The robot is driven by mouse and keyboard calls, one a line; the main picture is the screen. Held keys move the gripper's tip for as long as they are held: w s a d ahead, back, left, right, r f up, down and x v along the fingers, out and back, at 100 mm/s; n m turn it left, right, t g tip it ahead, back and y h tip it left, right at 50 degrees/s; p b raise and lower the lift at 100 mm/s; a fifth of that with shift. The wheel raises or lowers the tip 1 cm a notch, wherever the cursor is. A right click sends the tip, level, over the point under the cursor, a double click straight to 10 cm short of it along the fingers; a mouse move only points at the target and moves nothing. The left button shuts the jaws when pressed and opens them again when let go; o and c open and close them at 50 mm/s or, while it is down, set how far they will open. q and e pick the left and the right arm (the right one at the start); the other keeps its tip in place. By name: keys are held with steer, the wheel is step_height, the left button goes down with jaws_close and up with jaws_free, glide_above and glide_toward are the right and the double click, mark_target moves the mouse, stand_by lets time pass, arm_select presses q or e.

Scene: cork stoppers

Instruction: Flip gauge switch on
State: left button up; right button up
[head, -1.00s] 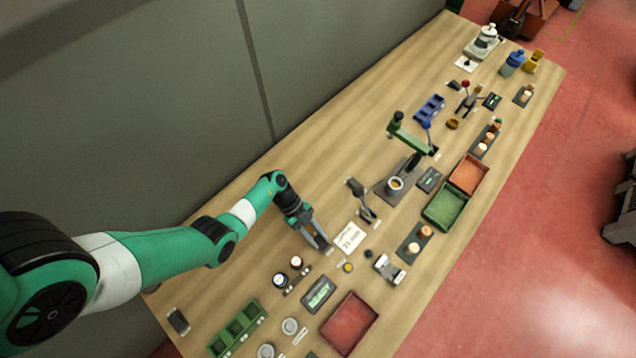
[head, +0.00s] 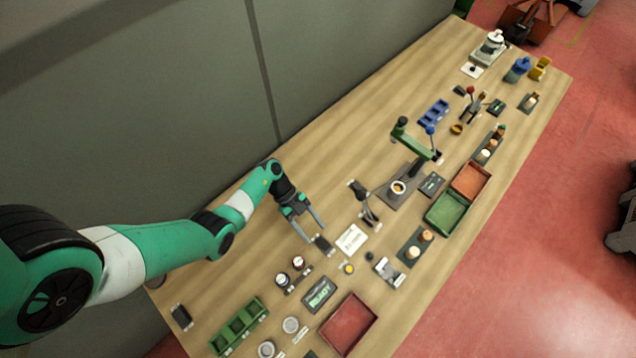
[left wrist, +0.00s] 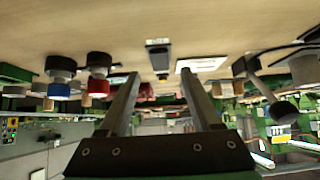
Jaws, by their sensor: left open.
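A small dark box that looks like a switch (head: 323,244) lies on the wooden bench beside a white printed card (head: 351,239). I cannot read whether it is on or off. My right gripper is not in view.
A dark lever stand (head: 368,208) is right of the gripper. Two round knobs (head: 290,271) and a green-lit display (head: 319,294) are nearer the front. A red tray (head: 348,325) and a green tray (head: 446,212) lie along the front edge. The bench behind the gripper is clear.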

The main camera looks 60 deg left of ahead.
arm_select(q)
steer(key=p+v, duration=0.1)
steer(key=v, duration=0.6)
